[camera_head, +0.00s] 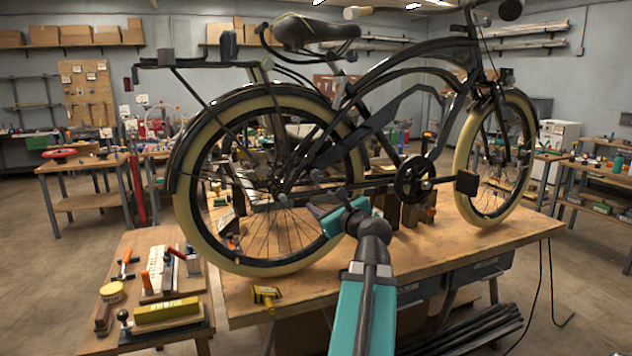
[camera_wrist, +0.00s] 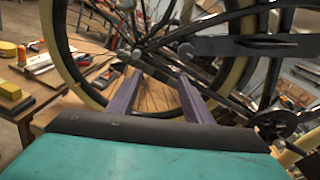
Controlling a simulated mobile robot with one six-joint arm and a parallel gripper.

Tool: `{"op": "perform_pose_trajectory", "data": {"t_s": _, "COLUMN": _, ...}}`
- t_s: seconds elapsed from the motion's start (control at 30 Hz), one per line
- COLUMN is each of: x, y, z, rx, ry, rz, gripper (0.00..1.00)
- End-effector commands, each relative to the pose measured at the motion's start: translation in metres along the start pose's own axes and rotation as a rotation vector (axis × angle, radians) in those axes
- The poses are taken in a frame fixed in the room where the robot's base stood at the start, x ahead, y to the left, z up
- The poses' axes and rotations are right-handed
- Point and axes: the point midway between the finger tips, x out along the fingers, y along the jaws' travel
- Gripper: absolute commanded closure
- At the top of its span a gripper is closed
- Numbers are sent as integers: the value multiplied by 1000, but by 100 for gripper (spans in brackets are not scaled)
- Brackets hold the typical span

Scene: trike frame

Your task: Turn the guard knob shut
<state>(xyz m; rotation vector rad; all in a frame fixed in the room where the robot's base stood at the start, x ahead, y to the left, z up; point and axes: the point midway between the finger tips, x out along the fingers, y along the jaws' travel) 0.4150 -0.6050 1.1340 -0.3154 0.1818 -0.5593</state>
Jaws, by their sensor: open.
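The bicycle (camera_head: 345,110) stands upright on the wooden workbench, with a dark chain guard (camera_head: 355,140) beside its rear wheel. A small dark round part (camera_head: 316,175) sits by the guard's lower rear end; I cannot tell for sure that it is the guard knob. In the wrist view, round grey parts show near the hub, one (camera_wrist: 185,49) at the end of a dark bar and one (camera_wrist: 137,55) further left. My gripper (camera_head: 324,205) is in front of the rear wheel, below the guard.
The rear wheel (camera_head: 190,225) and crank (camera_head: 415,180) are close to my gripper. A yellow-and-black item (camera_head: 266,296) lies on the workbench (camera_head: 300,290). A side table with a yellow block (camera_head: 166,310) and tools stands at left. Open floor lies at far left.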

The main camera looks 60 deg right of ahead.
Motion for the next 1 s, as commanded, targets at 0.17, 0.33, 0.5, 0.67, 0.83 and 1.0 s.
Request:
{"op": "perform_pose_trajectory", "data": {"t_s": 0.17, "x": -24, "y": -33, "z": 23, "rx": 72, "ry": -51, "rz": -66, "gripper": 54}}
{"op": "perform_pose_trajectory", "data": {"t_s": 0.33, "x": -30, "y": -41, "z": 30, "rx": 94, "ry": -65, "rz": -80, "gripper": 54}}
{"op": "perform_pose_trajectory", "data": {"t_s": 0.5, "x": -30, "y": -40, "z": 30, "rx": 93, "ry": -65, "rz": -79, "gripper": 54}}
{"op": "perform_pose_trajectory", "data": {"t_s": 0.67, "x": -29, "y": -40, "z": 30, "rx": 92, "ry": -64, "rz": -78, "gripper": 54}}
{"op": "perform_pose_trajectory", "data": {"t_s": 0.83, "x": -22, "y": -41, "z": 30, "rx": 92, "ry": -63, "rz": -77, "gripper": 54}}
{"op": "perform_pose_trajectory", "data": {"t_s": 1.0, "x": -7, "y": -42, "z": 32, "rx": 91, "ry": -64, "rz": -76, "gripper": 54}}
